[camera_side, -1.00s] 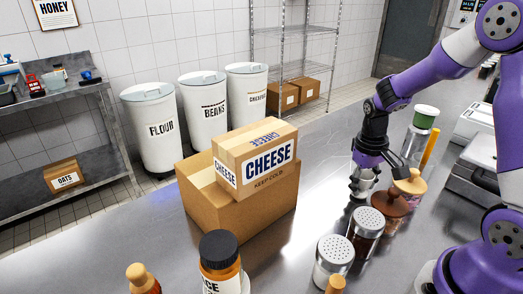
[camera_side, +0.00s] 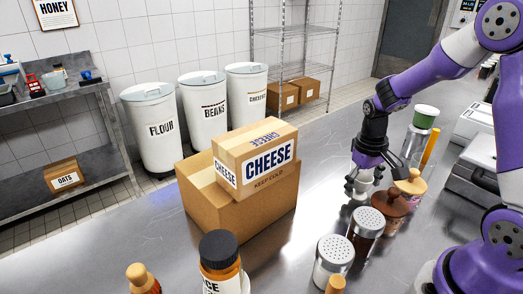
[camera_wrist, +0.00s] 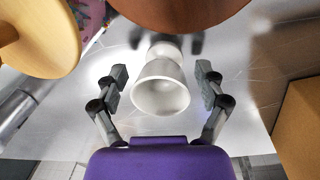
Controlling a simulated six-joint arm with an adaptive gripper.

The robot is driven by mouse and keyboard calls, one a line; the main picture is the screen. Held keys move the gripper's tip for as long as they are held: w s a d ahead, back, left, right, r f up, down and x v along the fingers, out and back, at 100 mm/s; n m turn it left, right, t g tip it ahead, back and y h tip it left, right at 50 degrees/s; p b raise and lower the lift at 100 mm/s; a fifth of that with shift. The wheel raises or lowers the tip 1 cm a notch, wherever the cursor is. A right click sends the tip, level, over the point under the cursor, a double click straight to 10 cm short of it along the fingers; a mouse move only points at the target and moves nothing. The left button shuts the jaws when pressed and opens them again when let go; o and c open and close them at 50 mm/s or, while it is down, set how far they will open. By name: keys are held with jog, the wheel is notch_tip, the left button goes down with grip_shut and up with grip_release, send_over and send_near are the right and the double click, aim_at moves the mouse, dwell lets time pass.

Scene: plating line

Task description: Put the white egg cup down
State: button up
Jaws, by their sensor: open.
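The white egg cup (camera_wrist: 160,88) stands on the steel counter in the wrist view, its wide rim facing the camera. My gripper (camera_wrist: 161,82) is open around it, one finger on each side, with a visible gap between each finger and the cup. In the side view my gripper (camera_side: 358,188) is low over the counter, just behind the shakers. There the fingers hide most of the cup, and its outline is hard to tell.
A dark-filled shaker (camera_side: 366,225) and a brown-topped jar (camera_side: 390,208) stand close in front of my gripper. A tan knobbed top (camera_side: 410,181) is close on its right. Cardboard cheese boxes (camera_side: 240,190) stand to the left, with some bare counter between.

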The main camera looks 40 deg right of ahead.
aim_at(358, 191)
jog(key=a+r+t, duration=0.1)
jog(key=a+r, duration=0.1)
jog(key=r, duration=0.5)
jog(key=s+a+r+n+t, duration=0.1)
jog(key=a+r, duration=0.2)
jog(key=r, duration=0.4)
jog(key=shift+r, duration=0.3)
jog(key=s+a+t, duration=0.1)
jog(key=a, duration=0.1)
jog(key=s+a+r+n+t, duration=0.1)
jog(key=s+a, duration=0.1)
jog(key=s+a+n+t, duration=0.1)
jog(key=a, duration=0.2)
jog(key=shift+s+r+t+y, duration=0.2)
jog(key=shift+r+t+y, duration=0.1)
jog(key=shift+t+y, duration=0.1)
jog(key=shift+c, duration=0.4)
jog(key=shift+s+a+n, duration=0.25)
jog(key=shift+a+n, duration=0.05)
jog(key=shift+c, duration=0.6)
